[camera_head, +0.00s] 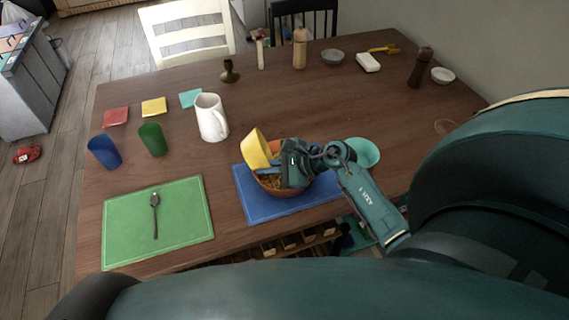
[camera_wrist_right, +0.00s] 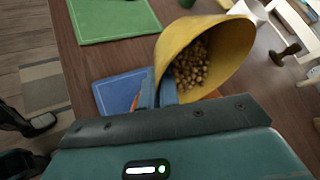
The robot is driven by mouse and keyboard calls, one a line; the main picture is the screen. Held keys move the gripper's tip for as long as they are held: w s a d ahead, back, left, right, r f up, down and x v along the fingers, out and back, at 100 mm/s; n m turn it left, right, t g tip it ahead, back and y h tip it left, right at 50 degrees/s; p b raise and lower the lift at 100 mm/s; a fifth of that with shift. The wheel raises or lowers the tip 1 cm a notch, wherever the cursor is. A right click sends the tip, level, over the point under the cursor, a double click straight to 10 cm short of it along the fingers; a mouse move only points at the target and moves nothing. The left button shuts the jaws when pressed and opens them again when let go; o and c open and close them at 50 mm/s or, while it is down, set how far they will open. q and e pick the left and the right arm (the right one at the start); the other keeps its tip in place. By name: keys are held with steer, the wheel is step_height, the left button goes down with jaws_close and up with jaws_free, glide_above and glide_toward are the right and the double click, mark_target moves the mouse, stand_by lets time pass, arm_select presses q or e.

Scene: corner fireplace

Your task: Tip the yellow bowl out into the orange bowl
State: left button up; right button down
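The yellow bowl (camera_head: 255,149) is steeply tilted above the orange bowl (camera_head: 279,192), which stands on a blue placemat (camera_head: 255,211). My right gripper (camera_head: 274,166) is shut on the yellow bowl's rim. In the right wrist view the yellow bowl (camera_wrist_right: 225,40) shows its inside, with many small brown pieces (camera_wrist_right: 190,68) in it. Brown pieces also show in the orange bowl in the head view. The orange bowl is partly hidden by the yellow bowl and my gripper. My left gripper is not in view.
A white pitcher (camera_head: 210,118) stands behind and left of the bowls. A teal bowl (camera_head: 363,153) is just right of my gripper. A green placemat (camera_head: 180,228) with a spoon (camera_head: 155,215) lies left. Green (camera_head: 152,140) and blue (camera_head: 104,152) cups stand behind it.

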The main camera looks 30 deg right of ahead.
arm_select(q)
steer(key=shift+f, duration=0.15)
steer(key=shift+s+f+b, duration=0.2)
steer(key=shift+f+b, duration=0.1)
steer(key=shift+b, duration=0.15)
arm_select(e)
steer(key=shift+s+d+y, duration=0.1)
steer(key=shift+d+y, duration=0.2)
steer(key=shift+r+t, duration=0.1)
steer(key=shift+t, duration=0.2)
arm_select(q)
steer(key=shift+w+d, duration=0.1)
arm_select(e)
steer(key=shift+d, duration=0.2)
steer(key=shift+s+d+y+b, duration=0.1)
steer(key=shift+d+y+b, duration=0.05)
steer(key=shift+y+b, duration=0.2)
arm_select(q)
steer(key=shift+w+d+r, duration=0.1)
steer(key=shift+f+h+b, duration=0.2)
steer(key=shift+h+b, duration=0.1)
steer(key=shift+b, duration=0.1)
arm_select(e)
steer(key=shift+s+d+r+m, duration=0.1)
steer(key=shift+s+d+m, duration=0.05)
steer(key=shift+d+m, duration=0.2)
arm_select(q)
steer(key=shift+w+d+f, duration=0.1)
arm_select(e)
steer(key=shift+y, duration=0.25)
